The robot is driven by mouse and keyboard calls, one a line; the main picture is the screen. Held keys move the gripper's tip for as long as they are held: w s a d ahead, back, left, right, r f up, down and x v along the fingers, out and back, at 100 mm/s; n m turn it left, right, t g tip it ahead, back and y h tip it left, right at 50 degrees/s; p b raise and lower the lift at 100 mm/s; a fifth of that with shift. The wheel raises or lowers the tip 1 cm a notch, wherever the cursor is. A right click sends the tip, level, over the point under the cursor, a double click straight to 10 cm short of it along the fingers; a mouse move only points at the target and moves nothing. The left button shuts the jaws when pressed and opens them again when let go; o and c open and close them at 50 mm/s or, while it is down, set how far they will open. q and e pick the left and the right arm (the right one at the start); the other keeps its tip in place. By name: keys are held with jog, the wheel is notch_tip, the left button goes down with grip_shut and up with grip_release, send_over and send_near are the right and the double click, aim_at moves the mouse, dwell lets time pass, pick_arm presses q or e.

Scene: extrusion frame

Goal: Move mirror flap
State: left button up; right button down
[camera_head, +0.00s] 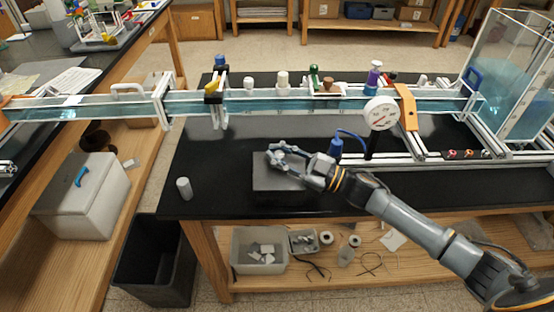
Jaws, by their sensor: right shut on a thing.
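The mirror flap appears to be the flat grey panel (270,180) on the black bench top, in front of the long clear water channel. My right arm comes in from the lower right. My right gripper (275,153) is at the panel's far edge, shut on it as far as I can tell. The fingers and wrist cover part of the panel's far and right side, so the exact contact is hidden. My left gripper is not in view.
The water channel (245,104) spans the bench behind the gripper. A round gauge (381,113) and a blue bottle-like part (336,146) stand close to my right wrist.

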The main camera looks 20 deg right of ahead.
jog(key=shift+s+a+r+n+y+b, duration=0.2)
jog(key=shift+s+n+y+b, duration=0.3)
jog(key=shift+n, duration=0.3)
jog(key=shift+s+a+r+n+y+b, duration=0.15)
jog(key=shift+s+n+y+b, duration=0.2)
jog(key=shift+n+b, duration=0.35)
jog(key=shift+d, duration=0.1)
jog(key=c, duration=1.1)
grip_release()
jog(key=shift+d, duration=0.1)
jog(key=shift+c, duration=0.2)
jog(key=shift+r, duration=0.1)
jog(key=v, duration=0.7)
jog(key=shift+s+d, duration=0.15)
jog(key=shift+d, duration=0.1)
